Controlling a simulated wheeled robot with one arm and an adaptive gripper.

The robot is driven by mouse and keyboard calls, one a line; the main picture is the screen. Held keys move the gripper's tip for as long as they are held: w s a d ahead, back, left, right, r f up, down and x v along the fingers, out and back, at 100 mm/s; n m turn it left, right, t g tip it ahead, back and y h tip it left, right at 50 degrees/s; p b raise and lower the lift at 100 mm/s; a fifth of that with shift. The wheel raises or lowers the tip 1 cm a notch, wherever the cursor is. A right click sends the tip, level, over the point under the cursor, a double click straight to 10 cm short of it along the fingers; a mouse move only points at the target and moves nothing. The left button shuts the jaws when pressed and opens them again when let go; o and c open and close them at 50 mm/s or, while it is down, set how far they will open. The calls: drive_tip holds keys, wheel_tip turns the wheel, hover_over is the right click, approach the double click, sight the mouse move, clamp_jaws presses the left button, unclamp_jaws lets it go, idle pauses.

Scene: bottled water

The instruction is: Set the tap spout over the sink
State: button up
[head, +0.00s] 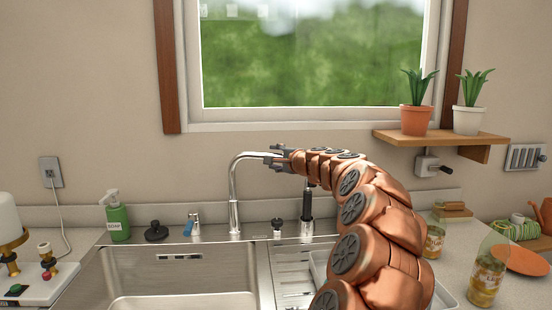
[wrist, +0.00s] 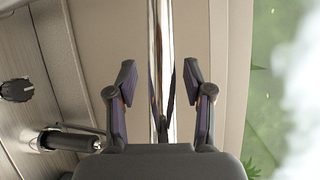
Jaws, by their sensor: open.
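The chrome tap (head: 235,190) stands behind the sink, its neck upright and its spout curving to the right in the head view. The sink (head: 180,299) is a steel basin to the left of the drainboard. My gripper (head: 272,158) is at the right part of the spout; the spout's end is hidden by it. In the wrist view the spout (wrist: 161,40) runs between the two open fingers of my gripper (wrist: 160,78), with a gap on either side. I cannot tell whether either finger touches it.
A black-handled sprayer (head: 307,205) stands just below my arm. A green soap bottle (head: 116,215), black plug (head: 156,231) and small blue-topped item (head: 192,224) stand left of the tap. Glass bottles (head: 487,275) stand at right. A shelf (head: 440,138) with potted plants is on the wall.

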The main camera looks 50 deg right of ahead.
drive_tip(key=shift+c, duration=0.4)
clamp_jaws()
idle(0.4)
